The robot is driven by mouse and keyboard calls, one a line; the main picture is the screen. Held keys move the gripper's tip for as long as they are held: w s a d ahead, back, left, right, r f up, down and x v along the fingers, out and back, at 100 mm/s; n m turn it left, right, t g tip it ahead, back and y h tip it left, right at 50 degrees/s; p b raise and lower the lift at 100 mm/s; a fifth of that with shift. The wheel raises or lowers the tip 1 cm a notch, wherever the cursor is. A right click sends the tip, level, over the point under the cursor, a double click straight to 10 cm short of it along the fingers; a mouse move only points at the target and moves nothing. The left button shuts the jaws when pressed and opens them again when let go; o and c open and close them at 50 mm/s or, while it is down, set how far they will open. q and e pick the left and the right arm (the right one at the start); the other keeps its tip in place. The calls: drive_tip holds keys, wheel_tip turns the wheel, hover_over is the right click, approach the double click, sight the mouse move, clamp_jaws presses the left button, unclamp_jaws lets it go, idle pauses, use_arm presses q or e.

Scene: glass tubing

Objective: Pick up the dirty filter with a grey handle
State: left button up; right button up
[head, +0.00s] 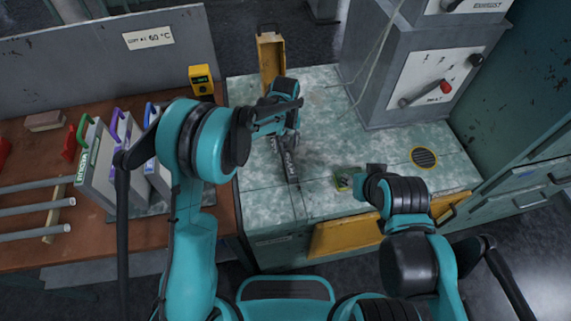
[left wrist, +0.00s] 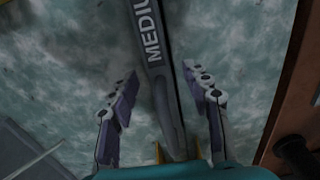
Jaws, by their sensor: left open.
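A narrow dark grey bar lettered "MEDI…" (left wrist: 156,50) runs down the left wrist view; it looks like the top of a filter. In the head view the dark lettered piece (head: 291,168) is on the mottled green bench top. My left gripper (head: 286,143) is above its far end, partly hidden by the wrist. In the left wrist view the left gripper's fingers (left wrist: 168,92) are open, one on each side of the bar, with gaps visible.
Filters with green, purple and blue handles (head: 124,150) stand on the brown bench at left. A yellow meter (head: 201,79) stands behind them. A yellow open box (head: 270,55) is at the back. A grey cabinet (head: 400,75) limits the right.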

use_arm(q)
drive_tip(key=shift+w+f, duration=0.1)
drive_tip(key=shift+f, duration=0.8)
drive_tip(key=shift+c, duration=0.3)
drive_tip(key=shift+r, duration=0.1)
clamp_jaws()
